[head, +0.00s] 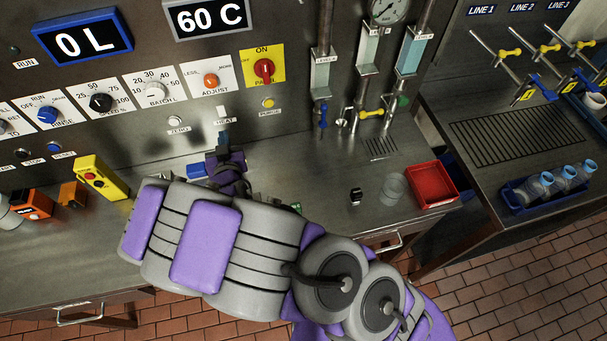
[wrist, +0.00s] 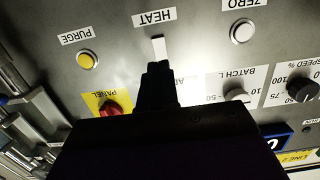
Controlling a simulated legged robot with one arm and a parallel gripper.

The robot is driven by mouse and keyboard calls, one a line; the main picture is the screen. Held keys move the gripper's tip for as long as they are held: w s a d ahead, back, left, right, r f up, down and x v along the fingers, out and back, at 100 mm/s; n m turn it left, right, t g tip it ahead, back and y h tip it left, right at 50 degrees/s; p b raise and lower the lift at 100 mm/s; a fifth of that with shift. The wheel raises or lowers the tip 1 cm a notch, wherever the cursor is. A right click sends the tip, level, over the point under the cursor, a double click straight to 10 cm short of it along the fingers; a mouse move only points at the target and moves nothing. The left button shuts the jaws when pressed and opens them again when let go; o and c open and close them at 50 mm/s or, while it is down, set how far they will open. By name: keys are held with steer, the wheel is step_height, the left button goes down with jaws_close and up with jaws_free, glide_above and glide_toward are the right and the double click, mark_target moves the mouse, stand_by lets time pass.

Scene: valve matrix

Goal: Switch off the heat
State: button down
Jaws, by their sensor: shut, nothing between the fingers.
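The HEAT label (head: 226,121) is on the steel panel, with a small pale lever (head: 222,111) just above it. In the wrist view the panel appears upside down, with the HEAT label (wrist: 154,17) above the white lever (wrist: 158,47). My gripper (head: 224,150) is in front of the panel, just below the label in the head view. In the wrist view my gripper (wrist: 158,68) is shut and empty, its dark fingertips lined up with the lever's end. I cannot tell whether they touch it. The fingers hide part of the panel behind.
The yellow PURGE button (head: 268,103) and white ZERO button (head: 180,122) flank the lever. The red PANEL knob (head: 264,69) and orange ADJUST knob (head: 211,81) are above. A display (head: 208,16) reads 60 C. A red tray (head: 432,185) lies on the counter at right.

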steer(key=f+v, duration=0.1)
steer(key=v, duration=0.5)
steer(key=w+d+m+g+h, duration=0.1)
steer(key=d+m+g+h, duration=0.2)
steer(key=d+g, duration=0.4)
steer(key=s+d+r+g, duration=0.3)
steer(key=s+d, duration=0.2)
steer(key=d, duration=0.1)
steer(key=s+d+r+g, duration=0.2)
steer(key=s+d+g, duration=0.1)
steer(key=s+d, duration=0.2)
steer(key=shift+s+d+r+y+b, duration=0.2)
steer(key=shift+d+r+y+b, duration=0.25)
steer(key=shift+d, duration=0.55)
